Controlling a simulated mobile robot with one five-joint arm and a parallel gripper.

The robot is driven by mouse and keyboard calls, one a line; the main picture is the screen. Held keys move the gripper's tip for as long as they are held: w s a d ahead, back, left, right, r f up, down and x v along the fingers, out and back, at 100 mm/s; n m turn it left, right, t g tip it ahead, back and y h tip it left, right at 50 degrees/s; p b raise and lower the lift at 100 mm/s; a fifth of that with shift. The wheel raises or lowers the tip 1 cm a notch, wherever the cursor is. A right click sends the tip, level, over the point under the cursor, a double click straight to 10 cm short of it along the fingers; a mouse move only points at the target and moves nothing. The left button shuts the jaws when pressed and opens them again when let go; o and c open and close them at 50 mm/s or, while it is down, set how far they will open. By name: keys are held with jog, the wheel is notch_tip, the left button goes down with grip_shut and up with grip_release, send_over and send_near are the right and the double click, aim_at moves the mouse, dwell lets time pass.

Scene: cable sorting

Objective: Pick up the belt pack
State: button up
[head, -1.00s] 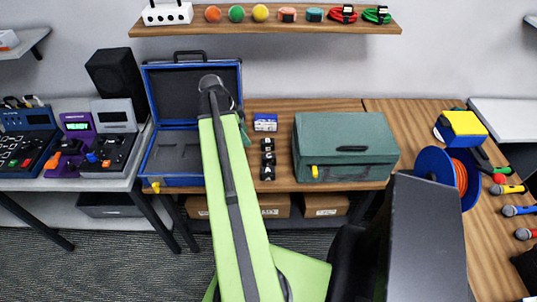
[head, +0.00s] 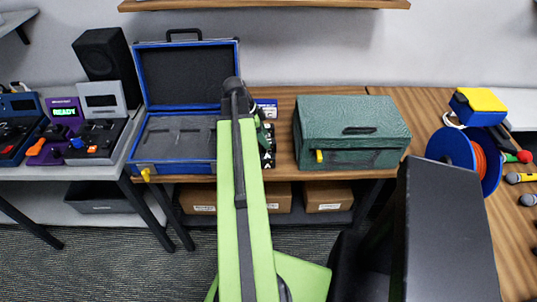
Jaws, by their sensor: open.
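I cannot tell for sure which thing is the belt pack. A small blue and white box (head: 267,107) lies on the wooden table, partly behind my arm. Just in front of it is a black item with pale marks (head: 270,157), also partly covered by my arm. My gripper (head: 264,130) is at the far end of my green arm, over the table between the blue case and the green box. It is open, mostly hidden by the arm, and its fingertips are not clear. I see nothing held in it.
An open blue case (head: 135,108) with grey foam stands left of my arm. A closed green box (head: 350,132) stands to the right. Further right are a blue cable reel (head: 452,148), a yellow-topped blue box (head: 478,103) and microphones. A wooden shelf (head: 260,4) hangs above.

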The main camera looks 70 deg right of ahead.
jog(key=b+x, duration=0.4)
jog(key=x, duration=0.1)
jog(key=shift+w+b, duration=0.25)
jog(key=shift+b, duration=0.1)
jog(key=shift+s+f, duration=0.1)
jog(key=shift+f, duration=0.1)
jog(key=shift+r, duration=0.2)
grip_shut()
